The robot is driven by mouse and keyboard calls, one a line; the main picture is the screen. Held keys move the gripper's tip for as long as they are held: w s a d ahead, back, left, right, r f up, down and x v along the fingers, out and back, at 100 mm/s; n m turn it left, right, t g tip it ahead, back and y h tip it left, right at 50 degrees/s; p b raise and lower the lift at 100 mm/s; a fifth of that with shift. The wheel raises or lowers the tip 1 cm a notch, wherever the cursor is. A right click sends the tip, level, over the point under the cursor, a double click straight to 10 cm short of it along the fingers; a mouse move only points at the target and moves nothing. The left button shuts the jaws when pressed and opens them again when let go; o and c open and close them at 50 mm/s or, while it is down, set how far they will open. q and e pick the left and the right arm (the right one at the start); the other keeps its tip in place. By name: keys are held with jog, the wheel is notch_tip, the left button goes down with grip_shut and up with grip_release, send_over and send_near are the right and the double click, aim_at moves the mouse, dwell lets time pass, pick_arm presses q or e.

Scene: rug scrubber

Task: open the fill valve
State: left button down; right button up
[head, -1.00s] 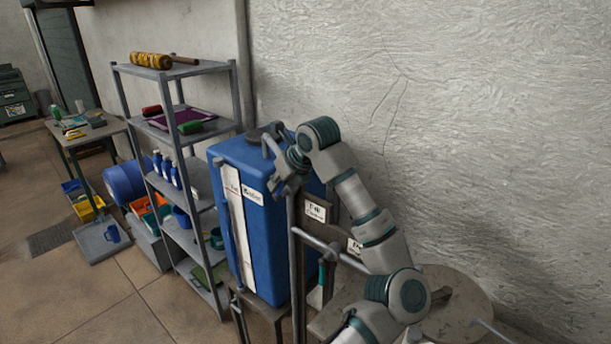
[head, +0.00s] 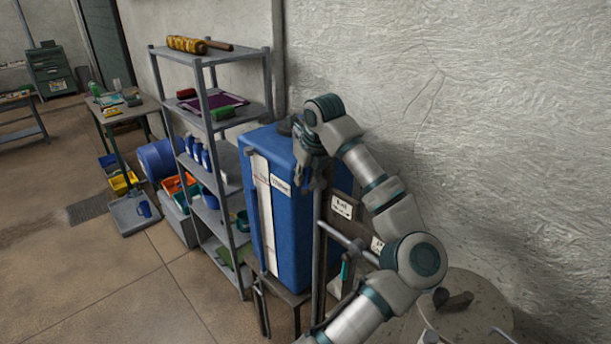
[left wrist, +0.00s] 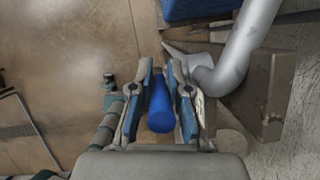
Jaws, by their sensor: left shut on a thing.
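The fill valve's handle appears to be the blue cylinder (left wrist: 161,105) between my left fingers in the left wrist view. My left gripper (left wrist: 161,88) is shut on it, with one finger on each side. A grey bent pipe (left wrist: 240,55) stands just to the right of the fingers. In the head view my left gripper (head: 312,185) points down at the right edge of the tall blue tank (head: 262,150); the handle is hidden there. A small white sign (head: 342,207), its text blurred, is right of the gripper. My right gripper is not in view.
A grey shelf rack (head: 215,120) with bottles and brushes stands left of the tank. A rough white wall (head: 500,130) is close on the right. A round pale lid or drum top (head: 485,310) is at the lower right. Open tiled floor (head: 120,285) lies at the left.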

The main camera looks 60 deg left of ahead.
pick_arm(q)
jog(key=shift+f, duration=0.35)
jog(key=c, duration=1.4)
grip_release()
jog(key=shift+a, duration=0.25)
jog(key=shift+a, duration=0.15)
jog(key=v, duration=1.1)
jog(key=shift+w+r, duration=0.1)
jog(key=shift+r, duration=0.3)
